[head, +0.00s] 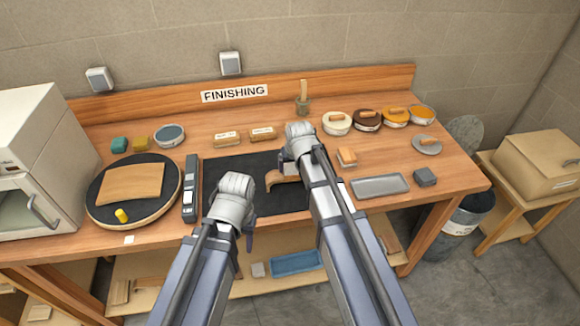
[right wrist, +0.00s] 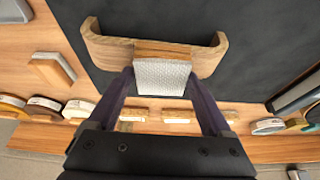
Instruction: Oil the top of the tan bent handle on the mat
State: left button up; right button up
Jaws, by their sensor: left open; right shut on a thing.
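The tan bent handle lies on the black mat (head: 240,168). In the head view my right arm partly hides the handle (head: 274,179). The right wrist view shows the handle's long bar with both ends curving up (right wrist: 106,47). My right gripper (right wrist: 162,82) is shut on a small wooden block with a white woven pad (right wrist: 162,76). The pad block overlaps the handle's middle in that view; I cannot tell whether they touch. In the head view the right gripper (head: 303,152) is over the mat. My left gripper (head: 246,232) is open and empty near the mat's front left.
A round black turntable (head: 103,205) with a wooden board stands left, beside a dark long tool (head: 190,190). Another wooden block (head: 347,157) and a grey tray (head: 380,185) lie right of the mat. Several round tins, one white (head: 337,124), stand along the back right.

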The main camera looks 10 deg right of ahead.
jog(key=shift+d, duration=1.35)
jog(key=shift+d, duration=0.1)
jog(key=shift+d, duration=1.7)
jog(key=shift+a, duration=1.85)
jog(key=shift+a, duration=1.8)
jog(key=shift+a, duration=1.8)
